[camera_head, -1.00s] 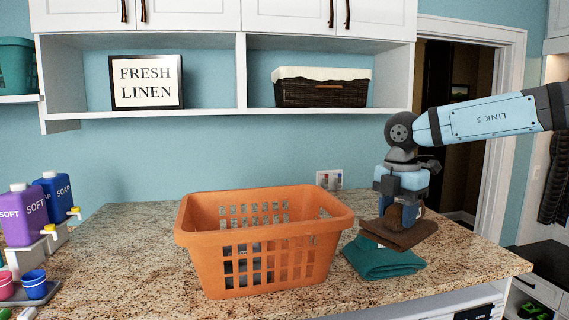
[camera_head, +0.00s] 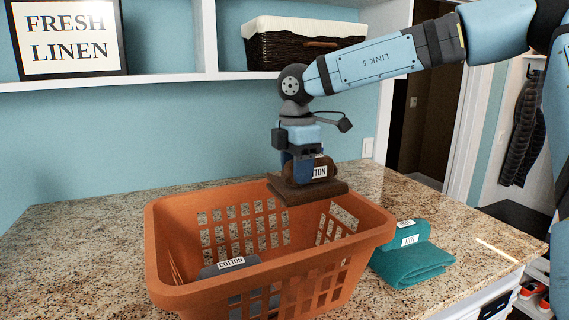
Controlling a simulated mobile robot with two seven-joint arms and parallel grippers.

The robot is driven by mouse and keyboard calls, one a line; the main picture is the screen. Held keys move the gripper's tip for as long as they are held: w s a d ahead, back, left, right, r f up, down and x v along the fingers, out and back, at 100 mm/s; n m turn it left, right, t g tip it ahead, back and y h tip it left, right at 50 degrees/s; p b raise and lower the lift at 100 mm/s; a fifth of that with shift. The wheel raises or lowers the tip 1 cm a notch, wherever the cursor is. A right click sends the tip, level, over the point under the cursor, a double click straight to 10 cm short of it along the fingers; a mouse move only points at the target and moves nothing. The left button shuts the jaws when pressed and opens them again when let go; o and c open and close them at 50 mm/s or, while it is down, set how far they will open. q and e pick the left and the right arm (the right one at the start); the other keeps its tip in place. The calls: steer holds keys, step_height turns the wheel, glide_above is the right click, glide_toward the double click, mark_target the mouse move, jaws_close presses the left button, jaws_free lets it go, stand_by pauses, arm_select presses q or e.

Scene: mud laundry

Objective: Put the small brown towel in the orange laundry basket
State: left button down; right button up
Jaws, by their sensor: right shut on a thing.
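The small brown towel (camera_head: 322,187) is folded and has a white label reading partly "TON". My right gripper (camera_head: 300,170) is shut on it from above and holds it at the height of the basket's rim, over the back right part of the basket. The orange laundry basket (camera_head: 170,215) stands upright on the granite counter. A grey item (camera_head: 222,268) labelled "COTTON" lies inside it at the left. The fingertips are partly hidden by the towel. My left gripper does not show.
A folded teal towel (camera_head: 415,262) with white labels lies on the counter (camera_head: 85,245) just right of the basket. A shelf above holds a dark wicker basket (camera_head: 300,48) and a "FRESH LINEN" sign (camera_head: 68,38). The counter left of the basket is clear.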

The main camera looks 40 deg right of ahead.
steer(key=shift+s+f, duration=0.3)
steer(key=shift+f, duration=0.05)
step_height(320, 180, down, 15)
steer(key=b, duration=0.3)
steer(key=shift+r, duration=0.15)
steer(key=o, duration=1)
steer(key=shift+r, duration=0.15)
